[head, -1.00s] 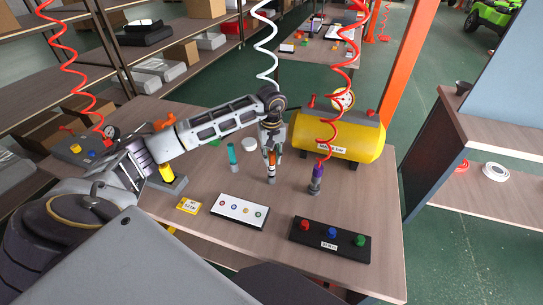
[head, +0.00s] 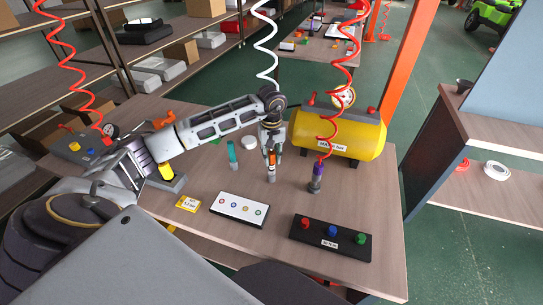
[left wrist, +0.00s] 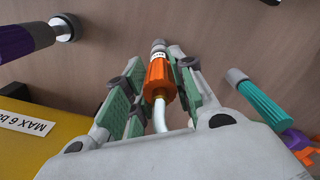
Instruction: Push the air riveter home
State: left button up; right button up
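The tool I take to be the air riveter (left wrist: 160,80) is orange with a white label band and a grey nose, and a white hose runs from its rear. In the head view this tool (head: 271,164) stands nearly upright on the table, under a white coil. My left gripper (head: 271,146) is around it from above. In the left wrist view the pads of my left gripper (left wrist: 162,86) lie close along both sides of the orange body and seem closed on it. The contact faces are hidden. My right gripper is not in view.
A teal tool (head: 232,154) stands left of the gripper, and a purple tool (head: 317,178) with a red coil stands right. A yellow tank (head: 350,140) is behind. A white panel (head: 239,210) and a black button box (head: 330,238) lie in front.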

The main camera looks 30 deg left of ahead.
pick_arm(q)
jog(key=o, duration=0.4)
jog(key=shift+o, duration=0.2)
notch_tip(320, 180, up, 12)
dwell(0.8)
jog(key=shift+s+f, duration=0.1)
dwell(0.7)
